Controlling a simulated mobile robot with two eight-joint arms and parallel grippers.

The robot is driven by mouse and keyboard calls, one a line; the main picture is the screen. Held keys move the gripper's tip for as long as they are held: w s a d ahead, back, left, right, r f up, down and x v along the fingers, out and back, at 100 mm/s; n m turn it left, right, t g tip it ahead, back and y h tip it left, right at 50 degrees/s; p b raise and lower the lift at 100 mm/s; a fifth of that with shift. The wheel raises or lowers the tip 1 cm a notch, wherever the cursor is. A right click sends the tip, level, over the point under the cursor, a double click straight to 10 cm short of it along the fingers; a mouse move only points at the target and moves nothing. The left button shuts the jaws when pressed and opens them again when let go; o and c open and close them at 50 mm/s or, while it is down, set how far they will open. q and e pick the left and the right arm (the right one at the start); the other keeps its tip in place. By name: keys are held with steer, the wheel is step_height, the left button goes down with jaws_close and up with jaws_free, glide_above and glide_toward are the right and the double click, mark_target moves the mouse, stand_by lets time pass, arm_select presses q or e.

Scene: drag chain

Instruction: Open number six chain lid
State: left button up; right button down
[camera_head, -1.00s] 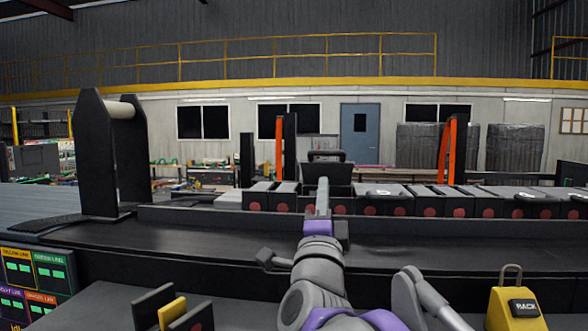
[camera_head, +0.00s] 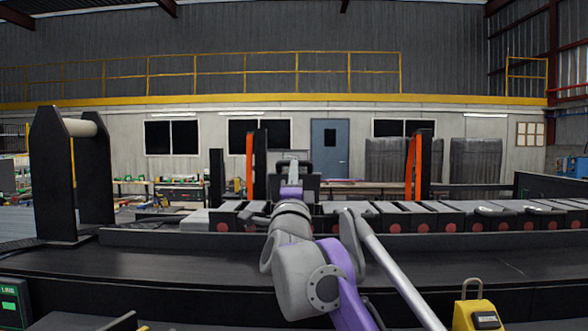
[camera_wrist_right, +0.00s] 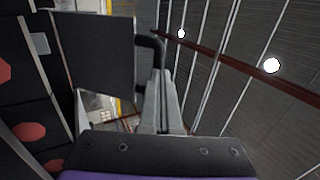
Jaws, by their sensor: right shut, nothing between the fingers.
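The drag chain (camera_head: 437,226) is a row of dark boxes with grey lids and red round marks on the front, running across the head view. One dark lid (camera_head: 309,186) with a black handle stands upright above the row, partly hidden by my gripper. I cannot read a number on it. In the right wrist view this lid (camera_wrist_right: 95,62) is a flat dark panel, its black handle beside my fingers. My right gripper (camera_head: 293,163) is shut and empty at the lid; its fingers also show in the right wrist view (camera_wrist_right: 161,92). Whether they touch the handle is unclear. My left gripper is out of view.
A dark roller stand (camera_head: 57,180) rises at the left. A long black bench (camera_head: 170,266) lies in front of the chain, mostly clear. A yellow block (camera_head: 476,314) with a loop is at the lower right. Orange-and-black posts (camera_head: 413,165) stand behind the chain.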

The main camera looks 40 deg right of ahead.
steer(key=shift+w+d+r, duration=0.15)
steer(key=shift+w+d, duration=0.05)
steer(key=shift+w, duration=0.05)
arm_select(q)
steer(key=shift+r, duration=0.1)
